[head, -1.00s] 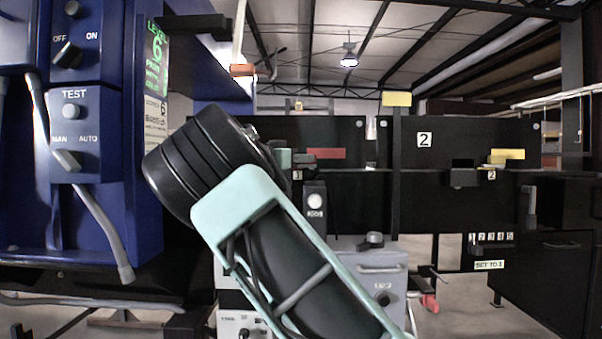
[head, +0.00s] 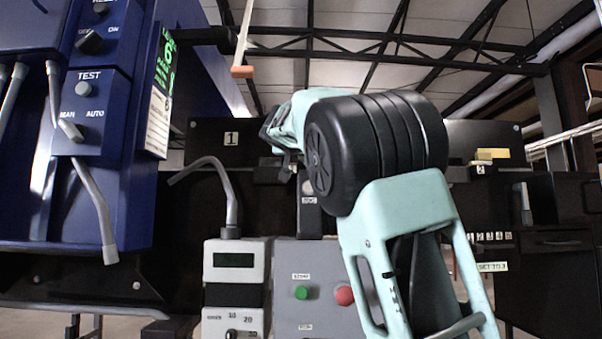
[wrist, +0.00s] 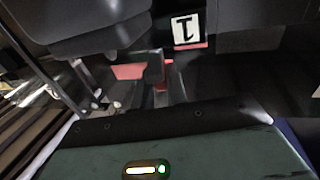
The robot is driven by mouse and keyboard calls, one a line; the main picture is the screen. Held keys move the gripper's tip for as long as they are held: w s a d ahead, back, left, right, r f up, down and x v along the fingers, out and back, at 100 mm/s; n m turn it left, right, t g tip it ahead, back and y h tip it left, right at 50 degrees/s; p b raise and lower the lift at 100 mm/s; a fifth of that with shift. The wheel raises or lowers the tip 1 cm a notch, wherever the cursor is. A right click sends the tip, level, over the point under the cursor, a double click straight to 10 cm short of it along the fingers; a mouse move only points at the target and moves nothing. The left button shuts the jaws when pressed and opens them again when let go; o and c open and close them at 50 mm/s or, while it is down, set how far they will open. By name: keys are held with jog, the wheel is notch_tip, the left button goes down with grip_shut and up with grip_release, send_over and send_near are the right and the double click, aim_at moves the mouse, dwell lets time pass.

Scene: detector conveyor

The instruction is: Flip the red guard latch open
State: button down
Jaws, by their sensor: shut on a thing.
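The red guard latch (wrist: 170,84) shows in the wrist view as narrow red surfaces beside a dark part, below an upside-down "1" label (wrist: 187,28). My gripper (head: 287,170) reaches the black panel in the head view, left of my bulky wrist joint. It is shut on the latch, as far as I can tell. The contact is dark in the wrist view and hidden by my arm in the head view. I cannot tell the latch's angle.
A blue cabinet (head: 125,215) with knobs stands at left. A bent grey lever (head: 232,190) rises near a meter box (head: 236,275). A grey box (head: 318,315) carries green and red buttons. A yellow plate (head: 493,154) marks unit 2 at right.

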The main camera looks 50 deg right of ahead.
jog(key=shift+s+d+f+n+t+y+b, duration=0.1)
jog(key=shift+s+d+n+t+y+b, duration=0.1)
jog(key=shift+n+t+y+b, duration=0.55)
jog(key=shift+s+d+n+t+y+b, duration=0.1)
jog(key=shift+s+n+t+y+b, duration=0.1)
jog(key=shift+n+t+y+b, duration=0.55)
jog(key=shift+t+h, duration=0.3)
jog(key=c, duration=1.7)
grip_release()
jog(key=shift+a, duration=0.1)
jog(key=shift+s+a+f+b, duration=0.15)
jog(key=shift+s+a+b, duration=0.25)
jog(key=shift+b, duration=0.55)
jog(key=shift+r+b+v, duration=0.15)
jog(key=shift+b+v, duration=2.3)
jog(key=shift+v, duration=1.6)
jog(key=shift+r+b+v, duration=0.1)
jog(key=shift+b+v, duration=2.35)
jog(key=shift+v, duration=1.6)
